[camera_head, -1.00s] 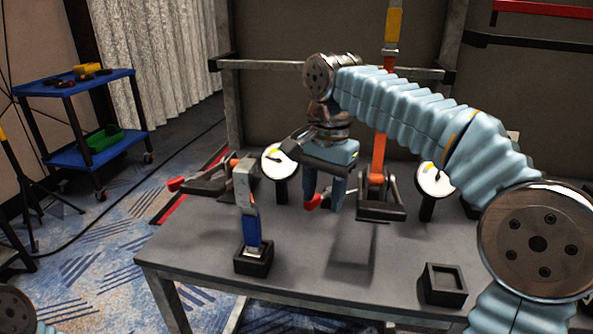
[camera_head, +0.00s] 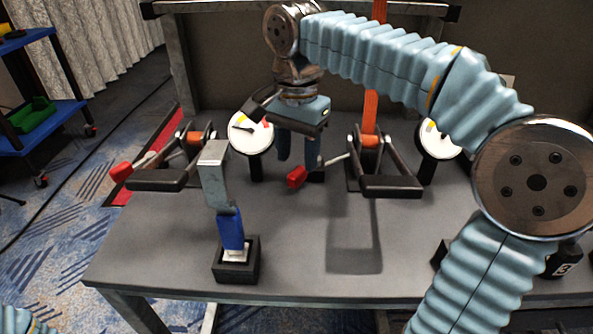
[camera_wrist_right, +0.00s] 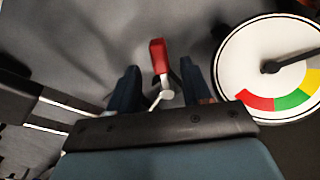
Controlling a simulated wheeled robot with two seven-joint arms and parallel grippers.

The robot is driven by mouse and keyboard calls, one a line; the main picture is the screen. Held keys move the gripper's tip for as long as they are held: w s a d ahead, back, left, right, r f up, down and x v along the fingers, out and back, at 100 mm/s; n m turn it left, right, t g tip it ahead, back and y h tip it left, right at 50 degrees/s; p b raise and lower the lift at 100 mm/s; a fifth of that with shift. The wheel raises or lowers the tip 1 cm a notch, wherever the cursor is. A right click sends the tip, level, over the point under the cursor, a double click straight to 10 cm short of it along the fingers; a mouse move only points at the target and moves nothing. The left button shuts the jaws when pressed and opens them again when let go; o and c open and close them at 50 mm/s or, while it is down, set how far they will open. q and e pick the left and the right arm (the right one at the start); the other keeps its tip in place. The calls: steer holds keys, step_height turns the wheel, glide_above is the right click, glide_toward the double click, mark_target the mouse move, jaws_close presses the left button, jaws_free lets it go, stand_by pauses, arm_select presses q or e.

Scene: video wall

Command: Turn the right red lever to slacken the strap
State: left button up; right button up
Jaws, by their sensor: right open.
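The right red lever's red knob (camera_head: 297,177) is at the end of a thin metal rod that reaches left from the right black ratchet (camera_head: 388,186). An orange strap (camera_head: 370,118) rises from that ratchet. My right gripper (camera_head: 298,168) points down over the knob with its fingers apart. In the right wrist view the knob (camera_wrist_right: 157,52) and its rod show between the two open fingers (camera_wrist_right: 160,80); I cannot tell whether they touch. My left gripper is not in view.
A left ratchet (camera_head: 185,160) has its own red lever (camera_head: 122,172). A dial gauge (camera_head: 250,133) stands left of my gripper, another (camera_head: 440,140) right of the ratchet. A blue-handled tool (camera_head: 230,228) stands in a black holder (camera_head: 236,265). The table's front middle is clear.

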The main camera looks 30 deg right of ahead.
mark_target(297, 171)
steer(key=shift+f, duration=1.85)
jaws_close()
